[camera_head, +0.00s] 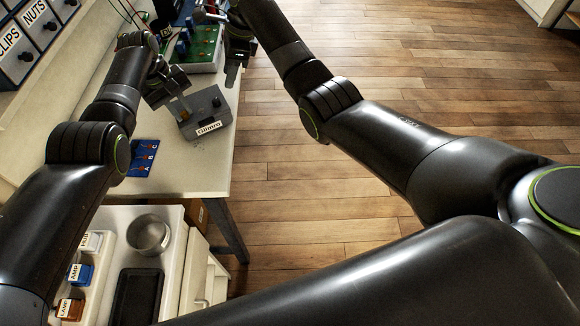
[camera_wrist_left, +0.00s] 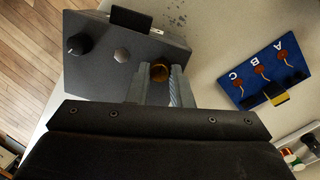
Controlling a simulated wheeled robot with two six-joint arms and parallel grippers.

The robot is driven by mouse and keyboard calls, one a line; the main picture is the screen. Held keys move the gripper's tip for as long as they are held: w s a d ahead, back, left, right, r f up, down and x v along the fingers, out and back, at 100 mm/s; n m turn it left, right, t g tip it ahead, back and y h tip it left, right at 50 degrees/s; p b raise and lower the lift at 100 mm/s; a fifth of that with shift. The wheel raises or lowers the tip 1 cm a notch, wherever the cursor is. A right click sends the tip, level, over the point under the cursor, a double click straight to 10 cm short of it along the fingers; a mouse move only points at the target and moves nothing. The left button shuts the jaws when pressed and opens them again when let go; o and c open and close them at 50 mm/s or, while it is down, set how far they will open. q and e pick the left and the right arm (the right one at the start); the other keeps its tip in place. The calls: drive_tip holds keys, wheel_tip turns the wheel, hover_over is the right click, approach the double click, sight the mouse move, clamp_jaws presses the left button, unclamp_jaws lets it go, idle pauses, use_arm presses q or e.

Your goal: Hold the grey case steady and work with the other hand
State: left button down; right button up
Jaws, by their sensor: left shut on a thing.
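The grey case (camera_head: 203,124) sits on the pale bench near its right edge, with a white label on its front. In the left wrist view the case (camera_wrist_left: 110,78) shows a black knob (camera_wrist_left: 80,44), a hexagonal piece and a brass post (camera_wrist_left: 160,71). My left gripper (camera_head: 177,103) is at the left part of the case; its fingers (camera_wrist_left: 161,86) are shut around the brass post. My right gripper (camera_head: 234,70) hangs beyond the case, beside a green board, apart from the case. Its jaw opening is too small and dark to tell.
A green board (camera_head: 200,50) with parts stands behind the case. A blue board (camera_head: 143,157) marked A, B, C lies nearer me. Labelled drawers (camera_head: 15,55) line the left. A lower white surface holds a round metal dish (camera_head: 148,234), a black tray (camera_head: 137,296) and small labelled boxes.

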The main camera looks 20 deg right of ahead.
drive_tip(key=s+d+f+n, duration=0.2)
drive_tip(key=s+d+f, duration=0.1)
drive_tip(key=f, duration=0.8)
drive_tip(key=s+d+f+n+h, duration=0.1)
drive_tip(key=s+d+f, duration=0.3)
drive_tip(key=f, duration=0.7)
drive_tip(key=s+d+f+n, duration=0.2)
drive_tip(key=s+d+f, duration=0.2)
drive_tip(key=f, duration=0.7)
drive_tip(key=shift+d+n+t+h, duration=0.25)
drive_tip(key=shift+n+t+h, duration=0.05)
drive_tip(key=shift+t+h, duration=0.1)
drive_tip(key=shift+o, duration=0.2)
drive_tip(key=shift+r, duration=0.1)
drive_tip(key=m+t+y, duration=0.5)
drive_tip(key=m+y, duration=0.3)
drive_tip(key=y, duration=0.7)
approach(219, 101)
drive_tip(key=x, duration=0.8)
drive_tip(key=shift+w+a, duration=0.15)
drive_tip(key=shift+w, duration=0.1)
